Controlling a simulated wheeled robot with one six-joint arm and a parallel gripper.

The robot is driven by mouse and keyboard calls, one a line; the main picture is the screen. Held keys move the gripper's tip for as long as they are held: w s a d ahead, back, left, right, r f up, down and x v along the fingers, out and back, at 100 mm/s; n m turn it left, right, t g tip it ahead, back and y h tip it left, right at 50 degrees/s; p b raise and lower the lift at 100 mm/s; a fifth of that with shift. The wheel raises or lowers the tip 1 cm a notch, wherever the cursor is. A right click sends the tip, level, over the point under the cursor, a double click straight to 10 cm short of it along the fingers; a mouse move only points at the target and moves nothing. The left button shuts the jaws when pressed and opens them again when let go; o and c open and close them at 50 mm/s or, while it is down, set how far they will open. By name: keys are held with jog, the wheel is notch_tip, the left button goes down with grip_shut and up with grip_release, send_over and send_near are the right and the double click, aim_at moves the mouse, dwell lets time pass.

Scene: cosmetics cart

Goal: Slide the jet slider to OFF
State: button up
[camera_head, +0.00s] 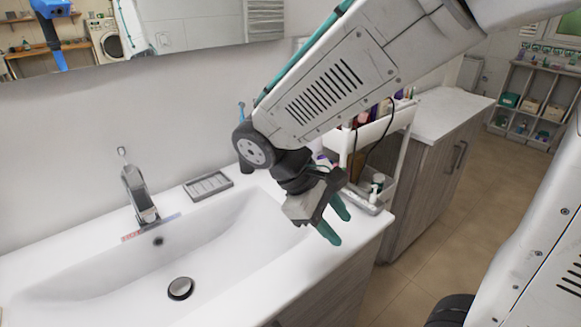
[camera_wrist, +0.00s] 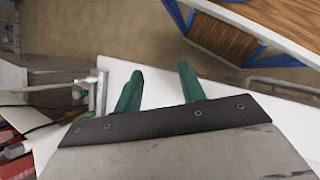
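My gripper (camera_head: 340,228) has two teal fingers and is above the right front part of the white sink counter (camera_head: 265,262). In the wrist view the fingers (camera_wrist: 159,72) stand apart with nothing between them. I cannot make out a jet slider in either view. A chrome faucet (camera_head: 138,194) stands at the back of the basin, with a small red and blue strip (camera_head: 152,228) at its base. The strip's details are too small to read. My arm hides part of the wall and the cart behind it.
A white cart (camera_head: 403,118) with bottles and a dark cable stands just right of the sink, close to my gripper. A grey soap dish (camera_head: 208,185) lies on the counter. A cabinet (camera_head: 440,165) stands beyond the cart.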

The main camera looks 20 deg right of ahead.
jog(key=w+f+n+h, duration=0.1)
jog(key=w+n, duration=0.1)
jog(key=w+a+f+n+t+h, duration=0.1)
jog(key=w+h, duration=0.1)
jog(key=w+a+f+n+h, duration=0.1)
jog(key=w+n+h, duration=0.1)
jog(key=w, duration=0.1)
jog(key=shift+a+n, duration=0.2)
jog(key=shift+n, duration=0.1)
jog(key=w+a+r+n+t+h, duration=0.1)
jog(key=w+a+n+t+h, duration=0.25)
jog(key=w, duration=0.25)
jog(key=w+a+r+n+t+h, duration=0.1)
jog(key=w+a+n+t+h, duration=0.1)
jog(key=w+n+t+h, duration=0.25)
jog(key=w+d+y, duration=0.2)
jog(key=w+d, duration=0.1)
jog(key=d, duration=0.4)
jog(key=shift+w+d, duration=0.2)
jog(key=shift+w, duration=0.2)
